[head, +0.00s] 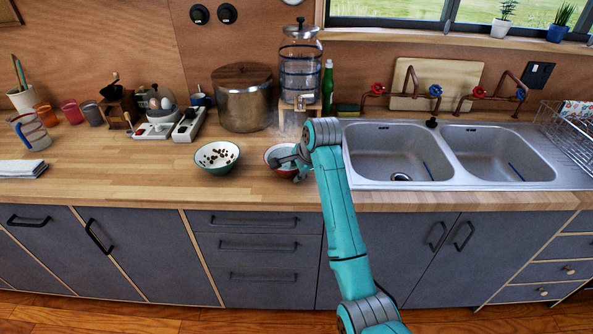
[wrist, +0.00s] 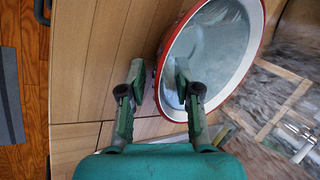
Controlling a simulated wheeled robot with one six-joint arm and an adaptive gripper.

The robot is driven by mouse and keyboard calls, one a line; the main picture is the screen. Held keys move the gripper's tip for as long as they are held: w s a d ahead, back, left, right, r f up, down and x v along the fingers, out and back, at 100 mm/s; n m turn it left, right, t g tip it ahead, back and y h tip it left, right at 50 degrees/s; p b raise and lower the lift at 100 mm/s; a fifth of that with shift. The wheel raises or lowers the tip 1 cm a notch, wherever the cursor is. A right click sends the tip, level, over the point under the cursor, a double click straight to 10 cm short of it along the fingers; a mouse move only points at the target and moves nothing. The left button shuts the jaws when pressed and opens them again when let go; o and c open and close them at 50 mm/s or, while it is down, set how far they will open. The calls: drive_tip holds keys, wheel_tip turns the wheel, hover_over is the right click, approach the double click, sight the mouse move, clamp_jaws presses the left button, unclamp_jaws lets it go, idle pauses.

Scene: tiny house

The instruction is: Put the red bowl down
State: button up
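The red bowl (head: 271,153) has a red rim and a pale inside. It is on the wooden counter, just left of the sink, partly hidden by my gripper in the head view. In the wrist view the bowl (wrist: 215,50) fills the upper right, and its inside looks empty. My gripper (wrist: 161,82) straddles the near wall of the bowl, one finger inside and one outside. The fingers stand apart, with a gap visible beside the rim. In the head view my gripper (head: 290,163) is low over the bowl.
A green-and-white bowl (head: 217,157) with dark bits in it stands just left. Behind are a large metal pot (head: 243,100) and a glass dispenser (head: 300,65) on a wooden stand. The double sink (head: 400,155) is to the right. Bare counter (head: 120,180) lies further left.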

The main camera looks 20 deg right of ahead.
drive_tip(key=shift+s+r, duration=0.15)
drive_tip(key=shift+r, duration=0.35)
drive_tip(key=v, duration=1.1)
drive_tip(key=shift+s, duration=0.15)
